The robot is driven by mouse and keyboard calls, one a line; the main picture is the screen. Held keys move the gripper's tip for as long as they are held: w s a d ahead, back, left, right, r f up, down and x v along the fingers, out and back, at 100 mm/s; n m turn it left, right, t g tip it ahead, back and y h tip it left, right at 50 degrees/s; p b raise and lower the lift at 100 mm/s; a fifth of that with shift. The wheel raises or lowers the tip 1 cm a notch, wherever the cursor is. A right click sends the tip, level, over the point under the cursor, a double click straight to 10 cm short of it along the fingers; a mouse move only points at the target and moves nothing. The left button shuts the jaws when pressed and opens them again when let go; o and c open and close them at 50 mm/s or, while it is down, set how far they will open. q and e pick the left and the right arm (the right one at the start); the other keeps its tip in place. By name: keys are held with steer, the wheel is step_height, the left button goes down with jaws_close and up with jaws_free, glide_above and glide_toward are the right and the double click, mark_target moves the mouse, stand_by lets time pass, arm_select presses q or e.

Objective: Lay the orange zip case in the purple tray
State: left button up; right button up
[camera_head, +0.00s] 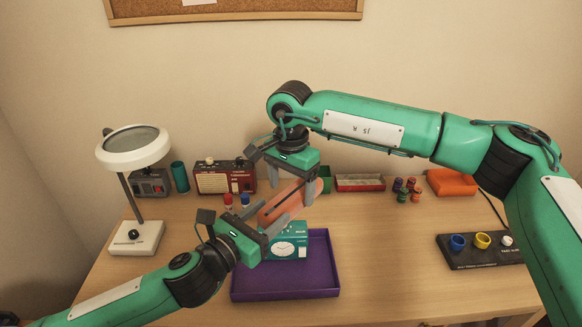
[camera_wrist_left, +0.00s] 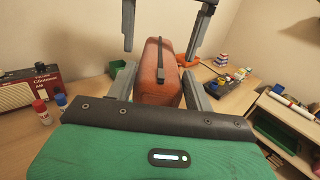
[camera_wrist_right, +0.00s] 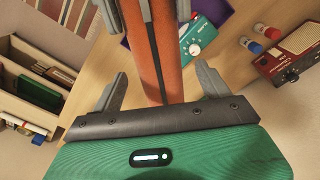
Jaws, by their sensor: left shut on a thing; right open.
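The orange zip case (camera_head: 272,208) is held in the air above the back of the purple tray (camera_head: 285,293). My left gripper (camera_head: 268,222) is shut on its near end; the case also shows between the fingers in the left wrist view (camera_wrist_left: 160,75). My right gripper (camera_head: 292,195) is open, its fingers on either side of the far end; the right wrist view shows the case (camera_wrist_right: 160,60) between them. A teal box with a clock picture (camera_head: 288,247) overlaps the tray's back part; its exact seat there is partly hidden.
A magnifier lamp (camera_head: 133,150) stands at left, near a red radio (camera_head: 224,178). Red and blue small bottles (camera_head: 228,200) stand left of the case. Behind are an orange item (camera_head: 452,182) and small pots (camera_head: 405,188). A dark cup holder (camera_head: 480,250) is at right.

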steer(key=shift+f, duration=0.95)
steer(key=c, duration=1.1)
arm_select(q)
steer(key=o, duration=1.1)
arm_select(e)
steer(key=shift+c, duration=0.6)
arm_select(q)
steer(key=shift+s+a, duration=0.1)
